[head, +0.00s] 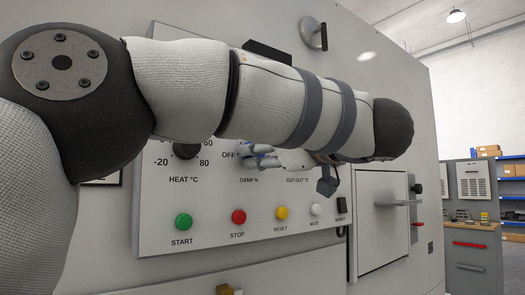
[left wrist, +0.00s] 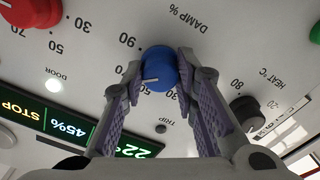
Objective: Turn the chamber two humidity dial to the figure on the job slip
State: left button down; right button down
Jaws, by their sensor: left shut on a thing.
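The blue damp dial (left wrist: 158,70) has a white pointer line toward the left of the left wrist view, where the panel is upside down. My left gripper (left wrist: 156,78) is shut on this dial, one finger on each side. A lit display (left wrist: 75,125) reads "45%" in green beside the dial. I cannot make out a job slip. My right gripper is not in view.
A black heat dial (left wrist: 244,110) and a red dial (left wrist: 32,10) flank the blue one. Below them are the green start (head: 183,222), red stop (head: 238,217) and yellow reset (head: 281,213) buttons. A door with a handle (head: 398,203) stands right.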

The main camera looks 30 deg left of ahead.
pick_arm(q)
jog(key=shift+r, duration=0.1)
jog(key=c, duration=1.2)
grip_release()
jog(key=shift+a, duration=0.1)
jog(key=shift+c, duration=0.2)
jog(key=v, duration=1.2)
